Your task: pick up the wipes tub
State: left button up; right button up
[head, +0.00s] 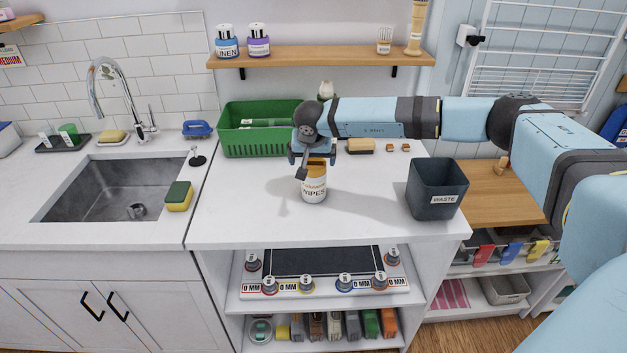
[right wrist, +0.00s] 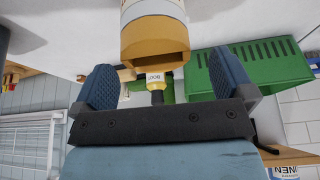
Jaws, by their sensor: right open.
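The wipes tub (head: 313,190) is a white cylinder with an orange top and a "WIPES" label. It stands upright on the white counter in the middle of the head view. My right gripper (head: 312,160) is over the tub's top, with its jaws apart and partly covering it. In the right wrist view, the tub (right wrist: 153,32) shows upside down just ahead of the open fingers (right wrist: 162,66), centred between them. I cannot tell whether either finger touches it. My left gripper is in neither view.
A green basket (head: 255,138) stands behind the tub on the left. A dark waste bin (head: 437,190) stands on the right. A sponge block (head: 360,146) lies behind my arm. A wooden shelf (head: 320,56) hangs above. The counter left of the tub is clear.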

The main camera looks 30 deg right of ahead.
jog(key=x, duration=0.3)
jog(key=p+x, duration=0.1)
jog(key=x, duration=0.1)
jog(key=shift+s+f, duration=0.2)
jog(key=shift+c, duration=0.2)
jog(key=shift+r, duration=0.1)
jog(key=c, duration=0.9)
jog(key=shift+c, duration=0.2)
